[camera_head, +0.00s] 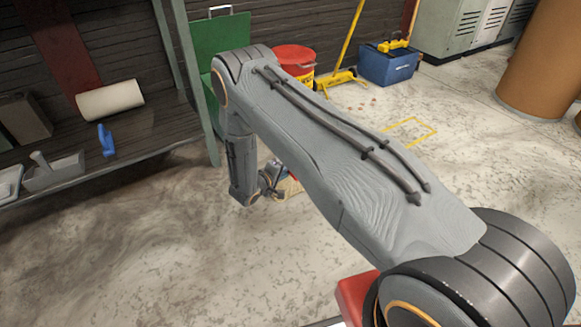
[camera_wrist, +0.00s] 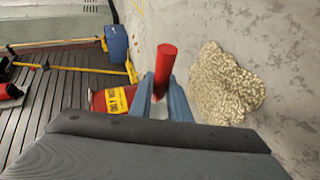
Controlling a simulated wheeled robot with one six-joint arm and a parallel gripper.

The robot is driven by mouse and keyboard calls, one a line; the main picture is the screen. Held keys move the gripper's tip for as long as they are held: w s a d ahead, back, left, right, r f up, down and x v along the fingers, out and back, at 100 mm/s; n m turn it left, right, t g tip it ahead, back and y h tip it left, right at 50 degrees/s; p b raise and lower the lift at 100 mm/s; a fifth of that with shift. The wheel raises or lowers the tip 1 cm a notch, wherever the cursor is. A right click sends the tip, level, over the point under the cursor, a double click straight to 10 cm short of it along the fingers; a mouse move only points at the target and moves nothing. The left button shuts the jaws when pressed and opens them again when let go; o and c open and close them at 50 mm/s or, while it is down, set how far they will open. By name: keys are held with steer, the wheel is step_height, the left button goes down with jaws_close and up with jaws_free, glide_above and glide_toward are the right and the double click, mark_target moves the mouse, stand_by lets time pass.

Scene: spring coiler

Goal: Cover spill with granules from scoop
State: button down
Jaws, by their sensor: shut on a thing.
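My gripper (camera_wrist: 162,95) has blue-grey fingers shut on a red cylindrical handle (camera_wrist: 165,62), which I take to be the scoop's. The scoop's bowl is not clearly visible. A rounded patch of tan granules (camera_wrist: 225,85) lies on the concrete floor to the right of the fingers in the wrist view. No liquid shows around it. In the head view my gripper (camera_head: 272,180) hangs low over the floor, and a small tan and red thing beside it is too small to tell.
A red bucket (camera_head: 294,58) with a yellow label stands near the wall. A yellow broom (camera_head: 340,77) and a blue toolbox (camera_head: 388,66) are to its right. A shelf (camera_head: 60,186) at left holds a paper roll (camera_head: 110,99). The floor between is mostly clear.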

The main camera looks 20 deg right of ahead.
mark_target(292, 175)
steer(key=shift+s+d+r+p, duration=0.1)
steer(key=shift+s+d+p, duration=0.2)
steer(key=shift+s+p, duration=0.45)
steer(key=shift+s+d+p, duration=0.25)
steer(key=shift+s+p, duration=0.25)
steer(key=shift+s, duration=0.35)
steer(key=shift+w+d+b, duration=0.25)
steer(key=shift+w+d, duration=0.1)
steer(key=shift+w, duration=0.25)
steer(key=shift+w+d+b, duration=0.2)
steer(key=shift+w+d, duration=0.1)
steer(key=shift+w, duration=0.3)
steer(key=s+a+r+p, duration=0.1)
steer(key=s+r+p, duration=0.6)
steer(key=r, duration=0.9)
steer(key=s+a+r+p, duration=0.1)
steer(key=s+r+p, duration=0.6)
steer(key=r, duration=0.9)
steer(key=s+a+r+p, duration=0.1)
steer(key=s+r+p, duration=0.7)
steer(key=s+r, duration=0.4)
step_height(292, 175, up, 4)
steer(key=shift+s+a+f, duration=0.1)
steer(key=shift+s+a, duration=0.15)
steer(key=shift+s, duration=0.1)
